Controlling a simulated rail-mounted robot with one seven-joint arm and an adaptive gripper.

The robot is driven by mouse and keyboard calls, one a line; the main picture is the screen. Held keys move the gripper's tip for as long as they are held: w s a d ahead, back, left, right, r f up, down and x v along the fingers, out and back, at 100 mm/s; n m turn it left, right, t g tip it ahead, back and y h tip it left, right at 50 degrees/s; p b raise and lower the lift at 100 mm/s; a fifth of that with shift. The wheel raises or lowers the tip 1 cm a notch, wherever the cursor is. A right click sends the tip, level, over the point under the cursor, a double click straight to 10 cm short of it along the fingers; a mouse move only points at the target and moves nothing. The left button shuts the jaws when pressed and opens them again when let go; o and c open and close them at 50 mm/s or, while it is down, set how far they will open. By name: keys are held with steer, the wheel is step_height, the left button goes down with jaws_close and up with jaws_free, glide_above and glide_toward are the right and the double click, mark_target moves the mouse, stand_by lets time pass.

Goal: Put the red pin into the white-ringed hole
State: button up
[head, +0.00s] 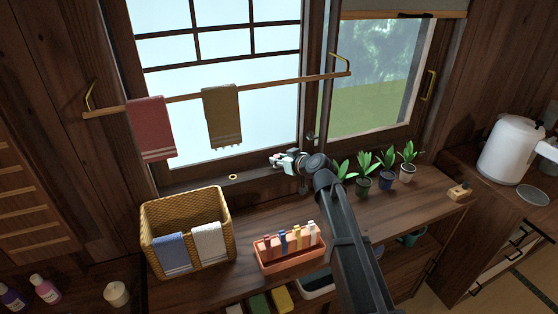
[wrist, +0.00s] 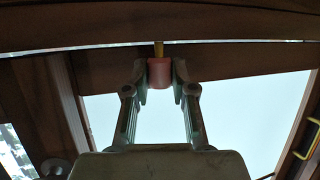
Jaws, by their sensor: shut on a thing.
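My gripper (head: 283,160) is in front of the lower window frame, near the sill, left of the small potted plants. In the wrist view my gripper (wrist: 160,80) is shut on the red pin (wrist: 159,74), with one finger on each side of its pinkish-red head. A thin yellow shaft extends from the head away from the gripper, towards brown wood. I cannot tell whether the shaft touches or enters the wood. I cannot make out a white-ringed hole in either view.
A wicker basket (head: 148,232) with cloths and an orange tray (head: 290,261) of colored pegs stand on the counter. Potted plants (head: 364,184) stand right of my gripper. A towel rail (head: 275,89) crosses the window. A small wooden block (head: 459,194) sits far right.

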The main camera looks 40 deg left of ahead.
steer(key=shift+f+b, duration=0.65)
steer(key=shift+b, duration=0.8)
stand_by(0.8)
stand_by(0.3)
steer(key=o, duration=1)
steer(key=shift+o, duration=0.5)
steer(key=o, duration=0.4)
steer(key=shift+r, duration=0.15)
steer(key=shift+r+p, duration=0.9)
steer(key=shift+r, duration=2)
